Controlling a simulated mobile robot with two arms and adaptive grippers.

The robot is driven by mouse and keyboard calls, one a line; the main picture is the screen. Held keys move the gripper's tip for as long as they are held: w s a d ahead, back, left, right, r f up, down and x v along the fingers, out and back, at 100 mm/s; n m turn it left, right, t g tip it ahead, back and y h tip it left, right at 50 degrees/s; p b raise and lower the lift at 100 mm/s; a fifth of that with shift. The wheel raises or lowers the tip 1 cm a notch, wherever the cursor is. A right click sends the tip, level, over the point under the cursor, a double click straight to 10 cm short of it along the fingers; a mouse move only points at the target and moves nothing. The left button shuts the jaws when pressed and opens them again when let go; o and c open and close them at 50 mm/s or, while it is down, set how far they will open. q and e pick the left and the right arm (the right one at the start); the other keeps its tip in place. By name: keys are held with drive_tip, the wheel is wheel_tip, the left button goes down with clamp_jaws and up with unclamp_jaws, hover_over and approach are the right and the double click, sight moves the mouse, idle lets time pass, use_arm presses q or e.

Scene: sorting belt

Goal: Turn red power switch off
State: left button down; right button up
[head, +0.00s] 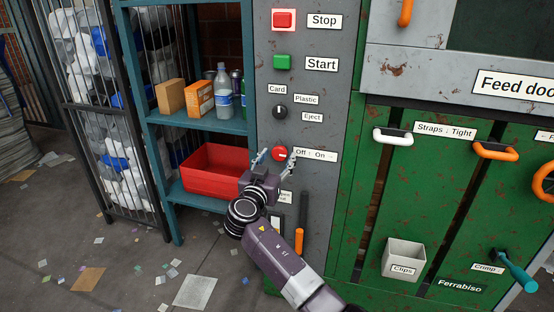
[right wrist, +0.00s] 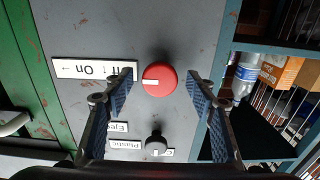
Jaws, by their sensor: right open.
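The red power switch (head: 280,154) is a round red knob on the grey control panel (head: 325,100). It sits beside a white "Off : On" label (head: 316,156). In the right wrist view, which is upside down, the red knob (right wrist: 160,79) has a white pointer mark lying about level and turned toward the label (right wrist: 95,70). My right gripper (head: 275,159) is open in front of the knob. In the right wrist view its fingers (right wrist: 160,88) stand on both sides of the knob, with visible gaps. Contact does not show. My left gripper is out of view.
Above the knob are a black selector (head: 280,112), a green Start button (head: 282,62) and a red Stop button (head: 283,19). A blue shelf (head: 200,125) with a red bin (head: 215,170) stands left. An orange handle (head: 299,229) hangs below; green machine panels stand right.

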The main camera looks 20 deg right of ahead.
drive_tip(key=c, duration=1.2)
drive_tip(key=shift+o, duration=0.2)
